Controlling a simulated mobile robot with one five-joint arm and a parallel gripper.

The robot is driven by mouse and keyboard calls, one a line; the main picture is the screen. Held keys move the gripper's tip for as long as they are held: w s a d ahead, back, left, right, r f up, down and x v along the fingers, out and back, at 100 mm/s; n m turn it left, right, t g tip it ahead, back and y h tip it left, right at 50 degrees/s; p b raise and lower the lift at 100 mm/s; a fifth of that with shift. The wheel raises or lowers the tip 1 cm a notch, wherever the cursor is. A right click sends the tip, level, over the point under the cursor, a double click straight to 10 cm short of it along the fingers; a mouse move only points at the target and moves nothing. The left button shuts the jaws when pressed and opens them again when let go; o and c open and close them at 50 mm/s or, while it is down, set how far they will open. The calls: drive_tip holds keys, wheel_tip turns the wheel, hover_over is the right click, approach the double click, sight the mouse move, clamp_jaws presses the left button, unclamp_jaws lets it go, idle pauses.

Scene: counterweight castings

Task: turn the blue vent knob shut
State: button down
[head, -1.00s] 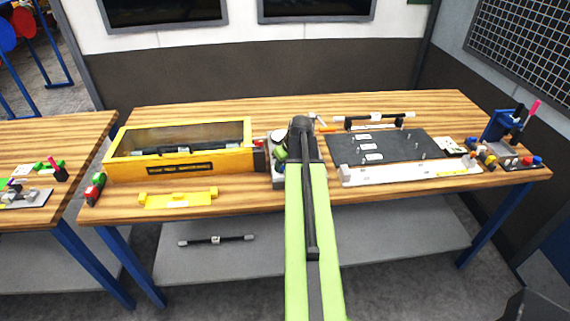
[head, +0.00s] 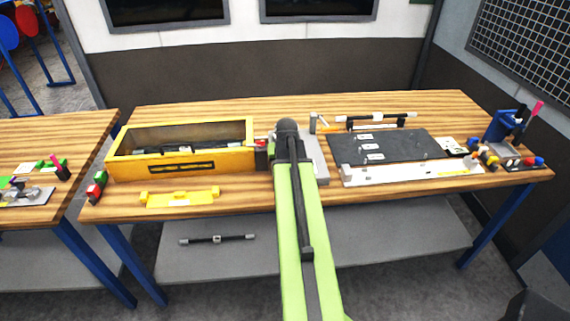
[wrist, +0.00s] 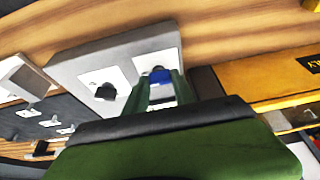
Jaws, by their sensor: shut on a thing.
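The blue vent knob (wrist: 158,75) sits on a white plate on a grey box (wrist: 85,62) in the wrist view. My gripper (wrist: 163,82) has its two green fingers on either side of the knob and is shut on it. The fingers hide part of the knob, so its turn angle cannot be read. In the head view my arm hides the knob and the fingers; part of the grey box (head: 316,160) shows just right of the arm.
A black knob (wrist: 106,91) is on the same box, beside the blue one. A yellow open-topped case (head: 180,165) stands left of my arm. A dark slate board (head: 400,150) and white rail (head: 410,171) lie right. Bare wood lies along the table's front edge.

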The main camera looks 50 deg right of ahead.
drive_tip(key=shift+w+d, duration=0.1)
drive_tip(key=c, duration=1)
unclamp_jaws()
drive_tip(key=shift+c, duration=0.2)
